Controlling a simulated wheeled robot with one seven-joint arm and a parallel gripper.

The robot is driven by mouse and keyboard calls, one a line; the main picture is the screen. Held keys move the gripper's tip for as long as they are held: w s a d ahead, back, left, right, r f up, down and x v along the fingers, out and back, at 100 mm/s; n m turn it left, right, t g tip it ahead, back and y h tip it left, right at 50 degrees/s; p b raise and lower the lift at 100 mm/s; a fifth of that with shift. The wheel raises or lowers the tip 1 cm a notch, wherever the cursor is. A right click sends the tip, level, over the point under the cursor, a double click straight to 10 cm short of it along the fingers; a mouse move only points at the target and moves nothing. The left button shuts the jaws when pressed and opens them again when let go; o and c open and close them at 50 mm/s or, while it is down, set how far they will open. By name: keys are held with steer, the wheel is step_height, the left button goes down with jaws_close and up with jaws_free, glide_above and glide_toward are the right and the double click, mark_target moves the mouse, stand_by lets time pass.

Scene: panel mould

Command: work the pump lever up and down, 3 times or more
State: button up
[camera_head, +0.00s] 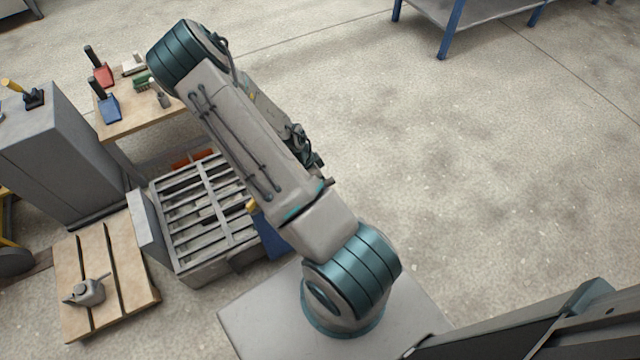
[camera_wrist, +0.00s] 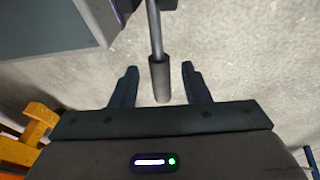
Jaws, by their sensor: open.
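The pump lever (camera_wrist: 159,80) shows in the wrist view as a thin metal rod with a dark grey grip at its near end. My gripper (camera_wrist: 160,72) is open, with one dark finger on each side of the grip. Gaps show between the grip and both fingers, so they look apart from it; depth is hard to judge. The rod runs to the top edge of the wrist view, and the pump body is not clearly seen there. In the head view my arm hides my gripper, and I cannot make out the lever.
A slatted grey mould frame (camera_head: 205,215) stands left of my arm, a blue item (camera_head: 272,236) partly hidden beside it. A grey cabinet (camera_head: 60,155), a wooden table (camera_head: 135,122) with tools and a pallet (camera_head: 130,265) with a can (camera_head: 88,291) lie further left. The right floor is open.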

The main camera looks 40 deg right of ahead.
steer(key=p+v, duration=0.3)
steer(key=v, duration=0.8)
